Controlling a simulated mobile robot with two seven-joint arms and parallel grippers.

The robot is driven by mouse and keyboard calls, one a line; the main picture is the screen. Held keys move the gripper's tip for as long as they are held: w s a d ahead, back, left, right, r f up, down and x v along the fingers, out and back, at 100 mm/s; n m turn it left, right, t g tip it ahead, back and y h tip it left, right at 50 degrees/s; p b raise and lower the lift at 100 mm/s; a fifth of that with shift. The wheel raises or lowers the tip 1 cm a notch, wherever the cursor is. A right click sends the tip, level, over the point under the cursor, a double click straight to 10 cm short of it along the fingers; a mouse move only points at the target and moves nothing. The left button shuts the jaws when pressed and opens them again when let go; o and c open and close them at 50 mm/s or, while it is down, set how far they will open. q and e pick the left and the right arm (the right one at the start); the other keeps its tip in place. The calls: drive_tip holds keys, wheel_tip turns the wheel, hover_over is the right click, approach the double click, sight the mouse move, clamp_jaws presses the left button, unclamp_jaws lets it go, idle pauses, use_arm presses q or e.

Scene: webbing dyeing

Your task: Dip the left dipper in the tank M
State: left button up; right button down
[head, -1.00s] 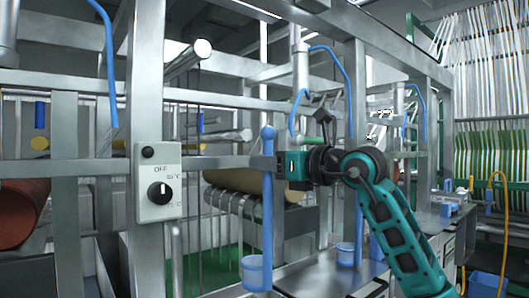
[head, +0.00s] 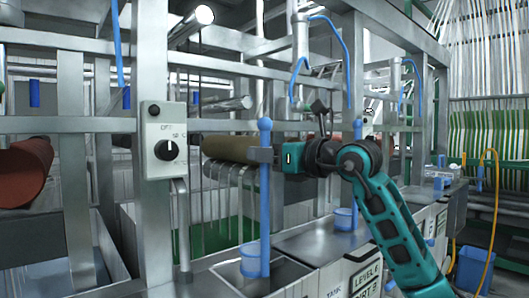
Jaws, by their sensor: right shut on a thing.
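A blue dipper with a long upright handle (head: 265,210) and a cup at its lower end (head: 250,261) is held by my right gripper (head: 263,155), which is shut around the upper handle. The cup is over or just inside the opening of a grey metal tank (head: 292,277); I cannot tell whether it touches liquid. A second blue dipper (head: 357,175) stands upright farther right, with its cup (head: 345,219) at another tank top. The letter M cannot be read on any tank. My left gripper is out of view.
A control box with a black knob (head: 165,150) is on a metal post at left. Frame bars and a brown roller (head: 228,148) are behind the dipper. A blue bucket (head: 472,270) and an orange hose (head: 495,205) are at right.

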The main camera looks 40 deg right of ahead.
drive_tip(key=b, duration=0.4)
hover_over(268, 269)
drive_tip(key=w, duration=0.1)
wheel_tip(268, 269, down, 5)
drive_tip(key=shift+a+r, duration=0.1)
drive_tip(key=shift+r, duration=0.05)
wheel_tip(268, 269, down, 4)
drive_tip(key=b, duration=0.3)
wheel_tip(268, 269, down, 4)
drive_tip(key=b, duration=0.3)
drive_tip(key=shift+r, duration=0.25)
wheel_tip(268, 269, down, 3)
drive_tip(key=b, duration=0.3)
drive_tip(key=shift+f, duration=0.2)
drive_tip(key=shift+f+b, duration=1.55)
drive_tip(key=shift+f, duration=2.25)
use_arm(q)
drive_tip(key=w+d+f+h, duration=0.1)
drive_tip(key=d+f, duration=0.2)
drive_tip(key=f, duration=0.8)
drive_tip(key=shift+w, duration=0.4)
use_arm(e)
drive_tip(key=shift+f, duration=0.55)
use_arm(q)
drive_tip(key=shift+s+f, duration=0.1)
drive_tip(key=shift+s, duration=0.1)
use_arm(e)
drive_tip(key=shift+r, duration=0.1)
